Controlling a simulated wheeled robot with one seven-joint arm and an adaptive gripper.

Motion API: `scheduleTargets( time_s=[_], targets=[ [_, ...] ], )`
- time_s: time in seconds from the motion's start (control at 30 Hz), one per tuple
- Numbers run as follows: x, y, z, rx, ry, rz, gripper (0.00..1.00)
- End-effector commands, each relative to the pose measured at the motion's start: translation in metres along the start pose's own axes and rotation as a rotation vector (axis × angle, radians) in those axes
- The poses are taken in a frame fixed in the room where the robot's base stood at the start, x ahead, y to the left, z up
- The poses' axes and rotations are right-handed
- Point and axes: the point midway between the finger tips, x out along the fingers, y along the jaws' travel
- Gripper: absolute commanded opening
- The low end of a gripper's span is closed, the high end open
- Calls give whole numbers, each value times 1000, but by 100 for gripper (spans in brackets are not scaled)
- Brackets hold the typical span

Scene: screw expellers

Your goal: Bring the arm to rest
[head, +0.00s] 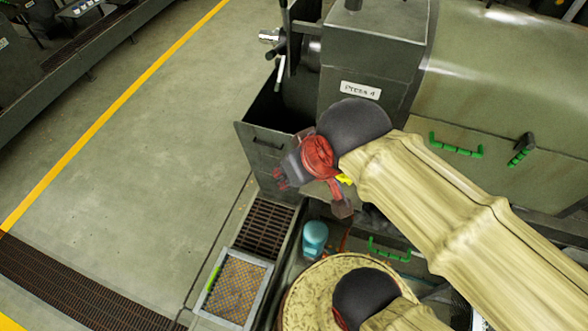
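My arm reaches in from the lower right in a beige fabric sleeve, with a dark rounded joint and a red ring near its end. My gripper (281,180) points left and down, in front of the dark open box on the press (370,50) labelled PRESS 4. Its fingers are small and blurred against the box, so I cannot tell whether they are open or shut. I see nothing clearly held in it. The arm hides part of the press's lower side.
Below the gripper are a floor grate (265,228), a framed mesh tray (233,288), a blue-topped container (315,236) and a round yellowish drum top (312,290). Green handles (456,151) project from the press. The concrete floor (170,140) at left is clear.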

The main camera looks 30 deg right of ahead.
Motion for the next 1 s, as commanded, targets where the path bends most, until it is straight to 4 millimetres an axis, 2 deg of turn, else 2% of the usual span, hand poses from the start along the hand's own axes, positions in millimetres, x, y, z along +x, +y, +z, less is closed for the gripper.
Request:
scheduleTargets(
  time_s=[0.17, 0.27, 0.47, 0.8, 0.9, 1.0],
  targets=[
    [5, 0, 2, 2, 0, 0, 30],
    [15, 0, 8, 2, 0, 1, 30],
    [54, 0, 28, 3, 0, 1, 30],
    [135, 0, 72, 3, 0, 1, 30],
    [154, 0, 82, 3, 0, 1, 30],
    [164, 0, 87, 3, 0, 1, 30]
  ],
)
